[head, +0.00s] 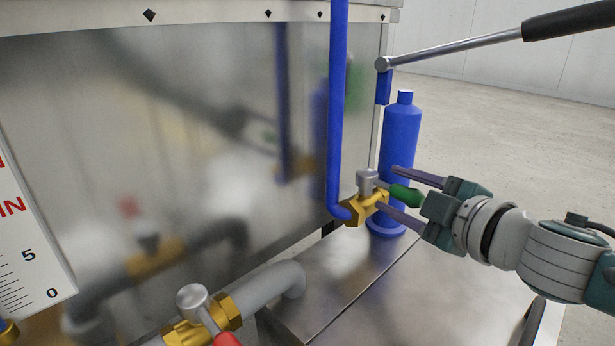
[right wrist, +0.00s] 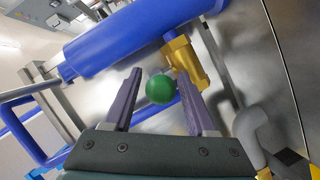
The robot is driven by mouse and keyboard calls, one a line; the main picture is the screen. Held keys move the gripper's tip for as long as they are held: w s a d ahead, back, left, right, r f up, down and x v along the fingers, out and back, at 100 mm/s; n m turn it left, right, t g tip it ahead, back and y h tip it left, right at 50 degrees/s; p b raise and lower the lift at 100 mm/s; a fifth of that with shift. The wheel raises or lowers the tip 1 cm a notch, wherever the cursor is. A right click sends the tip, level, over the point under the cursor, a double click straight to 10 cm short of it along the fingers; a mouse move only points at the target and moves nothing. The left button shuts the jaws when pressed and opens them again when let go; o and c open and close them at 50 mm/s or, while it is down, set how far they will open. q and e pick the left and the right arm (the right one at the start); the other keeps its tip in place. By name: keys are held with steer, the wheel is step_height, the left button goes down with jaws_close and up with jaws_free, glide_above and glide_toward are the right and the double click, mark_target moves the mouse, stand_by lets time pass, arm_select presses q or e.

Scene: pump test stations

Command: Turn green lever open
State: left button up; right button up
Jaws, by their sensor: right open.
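The green lever (head: 406,195) sits on a brass valve (head: 364,207) at the lower end of the thin blue pipe (head: 337,110). The lever points right, toward my right gripper (head: 398,195). My right gripper is open, with one finger on each side of the lever. My left gripper is not in view.
A blue cylinder (head: 401,135) with a long pump handle (head: 460,46) above stands right behind the valve. A red lever (head: 226,339) on another brass valve (head: 190,331) is at the bottom. A reflective metal tank wall (head: 150,130) fills the left.

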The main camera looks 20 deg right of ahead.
jaws_close()
stand_by(0.4)
stand_by(1.0)
